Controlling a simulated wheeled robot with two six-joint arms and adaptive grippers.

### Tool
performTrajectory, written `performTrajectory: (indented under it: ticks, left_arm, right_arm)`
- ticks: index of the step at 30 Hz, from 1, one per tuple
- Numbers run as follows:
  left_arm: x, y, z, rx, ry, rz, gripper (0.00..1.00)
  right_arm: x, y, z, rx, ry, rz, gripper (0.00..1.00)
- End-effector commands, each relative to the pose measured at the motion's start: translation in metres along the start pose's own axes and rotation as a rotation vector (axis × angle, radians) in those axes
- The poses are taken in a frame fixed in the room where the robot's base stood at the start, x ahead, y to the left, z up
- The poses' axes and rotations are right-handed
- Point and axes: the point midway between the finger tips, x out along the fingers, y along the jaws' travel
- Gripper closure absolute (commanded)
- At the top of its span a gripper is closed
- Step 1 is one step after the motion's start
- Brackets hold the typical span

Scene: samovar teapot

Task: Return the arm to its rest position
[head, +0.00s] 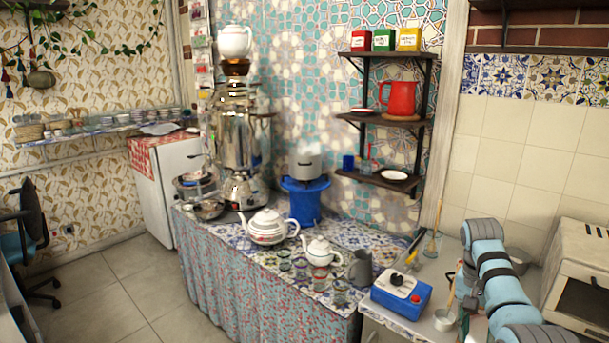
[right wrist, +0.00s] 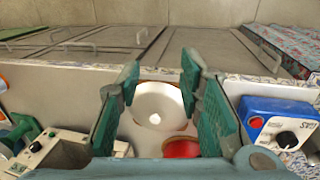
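A round white dish (right wrist: 158,104) and a red round thing (right wrist: 180,149) show below, between the fingers. My left arm and gripper are not in view.
A white oven (head: 583,270) stands to the right. Teapots (head: 266,228) and glasses stand on the tiled table, beside the samovar (head: 239,145).

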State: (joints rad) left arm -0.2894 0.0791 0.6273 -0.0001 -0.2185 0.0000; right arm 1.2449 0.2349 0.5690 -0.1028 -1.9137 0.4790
Motion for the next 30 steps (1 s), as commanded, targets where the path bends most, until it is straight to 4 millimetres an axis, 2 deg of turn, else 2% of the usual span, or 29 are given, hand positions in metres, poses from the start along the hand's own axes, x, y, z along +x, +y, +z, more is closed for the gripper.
performTrajectory:
  ticks: [3,7,10,13,16,20,23,24,26,27,30]
  left_arm:
    - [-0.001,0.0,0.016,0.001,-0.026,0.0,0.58]
    - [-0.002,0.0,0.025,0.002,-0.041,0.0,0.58]
    - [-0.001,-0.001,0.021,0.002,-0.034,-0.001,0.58]
    - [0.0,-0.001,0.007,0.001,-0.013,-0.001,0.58]
    - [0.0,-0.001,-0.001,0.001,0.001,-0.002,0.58]
    - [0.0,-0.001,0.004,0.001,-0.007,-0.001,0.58]
    - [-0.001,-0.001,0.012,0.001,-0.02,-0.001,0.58]
    - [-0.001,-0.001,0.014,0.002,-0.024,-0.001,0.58]
    - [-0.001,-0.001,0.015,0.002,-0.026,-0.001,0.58]
    - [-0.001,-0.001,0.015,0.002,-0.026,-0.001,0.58]
    - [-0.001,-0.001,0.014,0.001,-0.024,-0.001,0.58]
  right_arm:
    - [-0.001,-0.008,-0.017,-0.044,0.078,-0.04,0.67]
    - [-0.003,-0.014,-0.04,-0.075,0.178,-0.088,0.67]
    - [-0.009,-0.024,-0.059,-0.106,0.272,-0.131,0.67]
    - [-0.016,-0.04,-0.081,-0.151,0.394,-0.182,0.67]
    - [0.0,-0.064,-0.099,-0.232,0.535,-0.226,0.67]
    - [0.051,-0.092,-0.102,-0.339,0.665,-0.256,0.67]
    - [0.108,-0.107,-0.085,-0.423,0.727,-0.267,0.67]
    - [0.136,-0.109,-0.074,-0.455,0.743,-0.27,0.67]
    - [0.176,-0.111,-0.053,-0.5,0.76,-0.274,0.67]
    - [0.203,-0.109,-0.037,-0.527,0.766,-0.276,0.67]
    - [0.265,-0.099,0.006,-0.581,0.759,-0.277,0.67]
